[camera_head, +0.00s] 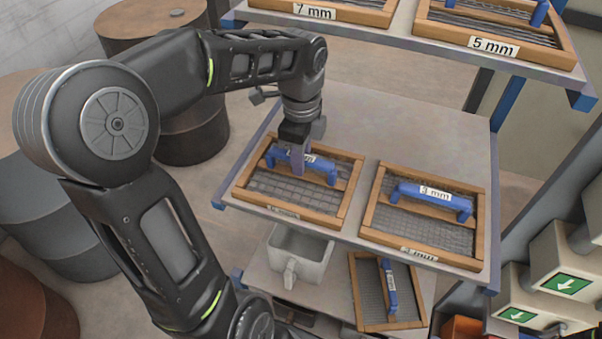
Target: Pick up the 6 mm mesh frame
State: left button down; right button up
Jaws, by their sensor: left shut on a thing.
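A wooden mesh frame (246,192) with a coarse grid and a blue handle is on the left of the middle shelf. Its labels are partly covered or too small to read surely; only "mm" is clear. My left gripper (297,168) comes down from above and is shut on the blue handle, covering part of it. The frame looks level and on the shelf; I cannot tell any gap beneath it. My right gripper is not in view.
A 3 mm frame (366,217) stands close on the right on the same shelf (400,125). Above are the 7 mm (317,12) and 5 mm (495,47) frames. Below are a grey bin (300,252) and another frame (354,290). Barrels (195,135) stand left.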

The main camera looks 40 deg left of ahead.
pick_arm(q)
jog(key=shift+r, duration=0.2)
dwell(0.4)
jog(key=shift+r+b, duration=0.3)
jog(key=shift+r, duration=0.25)
notch_tip(320, 180, up, 2)
jog(key=shift+r+b, duration=0.1)
jog(key=shift+b, duration=0.2)
jog(key=s+d, duration=0.1)
jog(key=s, duration=0.1)
jog(key=s+b, duration=0.1)
jog(key=s, duration=0.2)
jog(key=s+d+b, duration=0.1)
jog(key=s, duration=0.2)
jog(key=shift+d+f, duration=0.2)
jog(key=shift+d, duration=0.1)
jog(key=s+d+p, duration=0.2)
jog(key=s+d, duration=0.1)
jog(key=s, duration=0.6)
